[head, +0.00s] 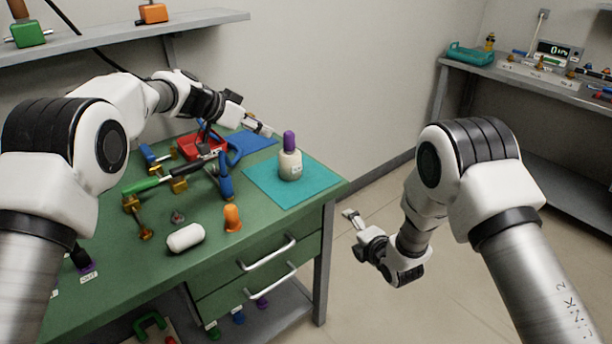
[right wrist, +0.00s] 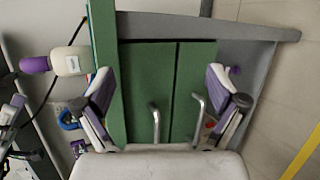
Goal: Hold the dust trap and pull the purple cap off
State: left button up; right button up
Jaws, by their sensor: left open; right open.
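The dust trap (head: 290,165) is a cream bottle with a small label, standing upright on a teal mat (head: 275,190) on the green bench. The purple cap (head: 290,140) sits on its top. In the right wrist view the dust trap (right wrist: 70,61) and purple cap (right wrist: 35,65) appear sideways at the upper left. My left gripper (head: 262,127) is open and empty, behind and left of the cap, apart from it. My right gripper (head: 350,217) is open and empty, off the bench's right edge; its spread fingers show in the right wrist view (right wrist: 160,95).
Left of the mat lie several tools, a red bin (head: 200,145), a blue mat (head: 250,142), an orange cone (head: 232,219) and a white capsule (head: 185,237). Drawer handles (head: 268,254) project at the bench front. The floor right of the bench is clear.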

jog(key=w+a+r+n, duration=0.1)
jog(key=w+r+n, duration=0.1)
jog(key=w+a+r+n+t+y, duration=0.1)
jog(key=w+a+r+n, duration=0.1)
jog(key=r+n, duration=0.1)
jog(key=w+a+r+n+t+y, duration=0.1)
jog(key=w+r+n, duration=0.1)
jog(key=r, duration=0.1)
jog(key=shift+w+a+r+n, duration=0.15)
jog(key=shift+w+a+n, duration=0.15)
jog(key=shift+a, duration=0.1)
jog(key=n+t+y, duration=0.1)
jog(key=n+y, duration=0.1)
jog(key=n, duration=0.8)
send_near(295, 163)
jog(key=x, duration=0.4)
jog(key=shift+w+a, duration=0.15)
jog(key=shift+w, duration=0.15)
jog(key=x, duration=0.7)
jog(key=shift+w+a, duration=0.1)
jog(key=shift+w, duration=0.05)
grip_shut()
